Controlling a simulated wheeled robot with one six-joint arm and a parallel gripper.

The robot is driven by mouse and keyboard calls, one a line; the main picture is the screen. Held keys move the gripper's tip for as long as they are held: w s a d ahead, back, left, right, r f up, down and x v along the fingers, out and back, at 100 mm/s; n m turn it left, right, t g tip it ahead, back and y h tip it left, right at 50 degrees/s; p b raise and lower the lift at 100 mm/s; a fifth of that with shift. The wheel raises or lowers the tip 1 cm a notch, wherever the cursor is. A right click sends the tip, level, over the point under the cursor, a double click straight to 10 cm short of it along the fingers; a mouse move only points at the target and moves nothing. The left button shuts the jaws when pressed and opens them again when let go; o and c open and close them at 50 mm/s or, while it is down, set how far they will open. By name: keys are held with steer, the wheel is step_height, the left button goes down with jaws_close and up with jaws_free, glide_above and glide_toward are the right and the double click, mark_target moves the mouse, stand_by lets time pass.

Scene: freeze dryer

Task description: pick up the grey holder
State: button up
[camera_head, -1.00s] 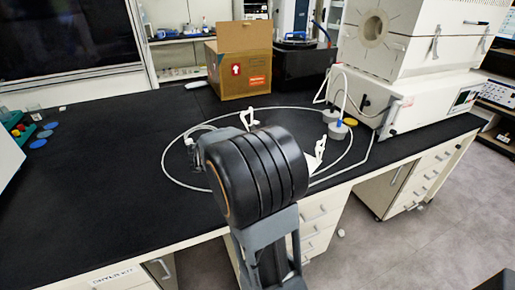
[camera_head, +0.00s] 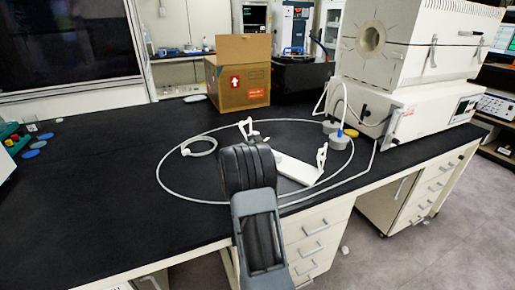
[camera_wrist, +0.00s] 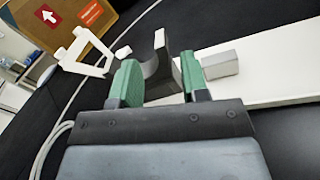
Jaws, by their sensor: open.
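My gripper (camera_wrist: 160,82) has two green-padded fingers, open with a gap between them. A dark grey curved piece (camera_wrist: 157,76), which looks like the grey holder, shows between and just beyond the fingertips. Its far side has a pale upright part. I cannot tell if a finger touches it. A light grey block (camera_wrist: 220,65) lies on the white plate to the right of the right finger. In the head view my wrist hides the holder and most of the gripper.
The white plate (camera_head: 297,170) lies near the bench's front edge, with a white clip-like stand (camera_head: 322,156) by its right end. Another white stand (camera_head: 246,128) is behind my wrist. A tube loops around them. A cardboard box (camera_head: 240,75) and white furnace (camera_head: 410,45) stand behind.

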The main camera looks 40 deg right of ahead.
mark_target(266, 140)
steer(key=shift+x, duration=2.85)
steer(key=shift+f, duration=0.1)
steer(key=shift+c, duration=0.3)
jaws_close()
